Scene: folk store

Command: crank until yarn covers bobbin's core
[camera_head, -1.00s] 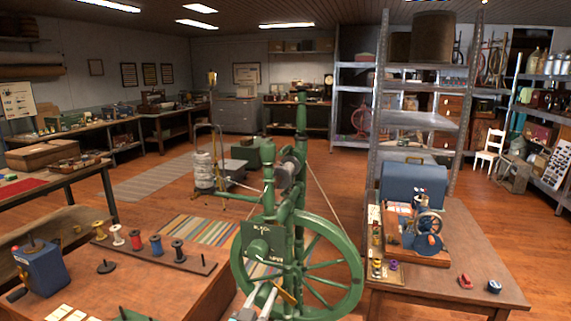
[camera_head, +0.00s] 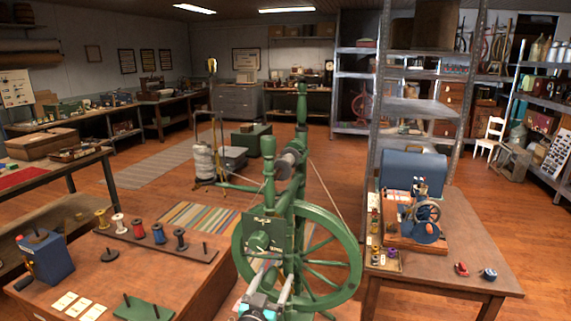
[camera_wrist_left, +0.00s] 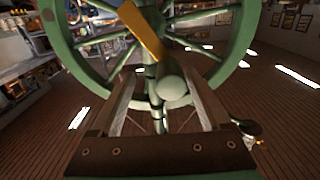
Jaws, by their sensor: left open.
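The green spinning wheel (camera_head: 352,245) stands in front of me, with a dark bobbin (camera_head: 287,166) high between its posts. How much yarn covers the bobbin's core is too small to tell. In the left wrist view, a brass crank arm (camera_wrist_left: 143,32) crosses in front of the wheel (camera_wrist_left: 68,42). A pale green knob (camera_wrist_left: 171,86) shows between the finger lines. My left gripper (camera_head: 275,277) is open low in front of the wheel; its fingers also flank the knob in the wrist view (camera_wrist_left: 165,92). I cannot tell contact. My right gripper is not in view.
A left table (camera_head: 180,275) holds a spool rack (camera_head: 150,243), a blue device (camera_head: 45,258) and a green pegged base (camera_head: 143,309). A right table (camera_head: 475,250) carries a small winding machine (camera_head: 420,225) and a blue case (camera_head: 413,172). Open floor lies behind.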

